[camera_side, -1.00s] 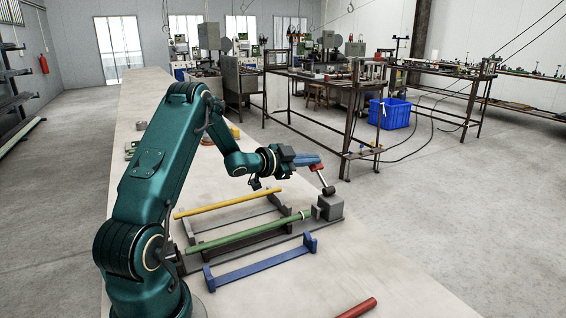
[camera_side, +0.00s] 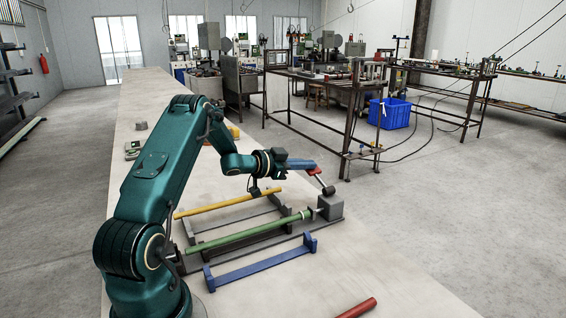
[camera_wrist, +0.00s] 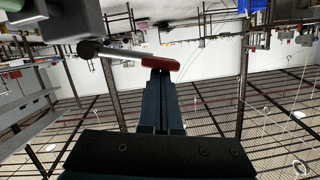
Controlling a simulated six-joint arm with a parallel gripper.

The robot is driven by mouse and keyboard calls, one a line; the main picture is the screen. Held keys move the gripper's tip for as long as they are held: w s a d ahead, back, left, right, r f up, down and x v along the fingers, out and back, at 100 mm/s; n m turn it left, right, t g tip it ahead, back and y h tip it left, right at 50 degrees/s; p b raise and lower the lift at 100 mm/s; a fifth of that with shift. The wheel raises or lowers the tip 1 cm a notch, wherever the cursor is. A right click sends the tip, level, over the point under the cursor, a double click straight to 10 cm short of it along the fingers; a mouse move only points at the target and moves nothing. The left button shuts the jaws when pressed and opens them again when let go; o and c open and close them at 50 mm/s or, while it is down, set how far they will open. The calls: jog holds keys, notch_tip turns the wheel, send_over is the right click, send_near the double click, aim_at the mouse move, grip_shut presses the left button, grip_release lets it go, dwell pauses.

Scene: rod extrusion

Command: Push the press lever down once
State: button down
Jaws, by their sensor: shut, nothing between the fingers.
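The press (camera_side: 330,207) is a grey block at the far right end of the fixture on the bench. Its lever (camera_side: 321,182) slants up and left from the block to a red handle (camera_side: 314,172). My gripper (camera_side: 312,167) is shut and empty, with its blue fingertips at the red handle. In the wrist view the fingers (camera_wrist: 159,76) meet the red handle (camera_wrist: 161,64), and the lever's grey shaft (camera_wrist: 118,53) runs left towards the press block (camera_wrist: 65,18). A green rod (camera_side: 240,236) lies in the fixture, its right end towards the press.
A yellow rod (camera_side: 228,203) lies on the rack behind the green rod. A blue bracket (camera_side: 260,263) stands in front. A red rod (camera_side: 357,308) lies at the bench's front edge. The bench (camera_side: 345,260) is bare right of the blue bracket.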

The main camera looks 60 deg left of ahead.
jog(key=shift+a+f+n+h, duration=0.15)
jog(key=shift+a+f+n, duration=0.2)
jog(key=shift+f, duration=0.45)
jog(key=shift+a+f+n+h, duration=0.15)
jog(key=shift+a+f+n, duration=0.15)
jog(key=shift+f, duration=0.45)
jog(key=v, duration=0.5)
dwell(0.4)
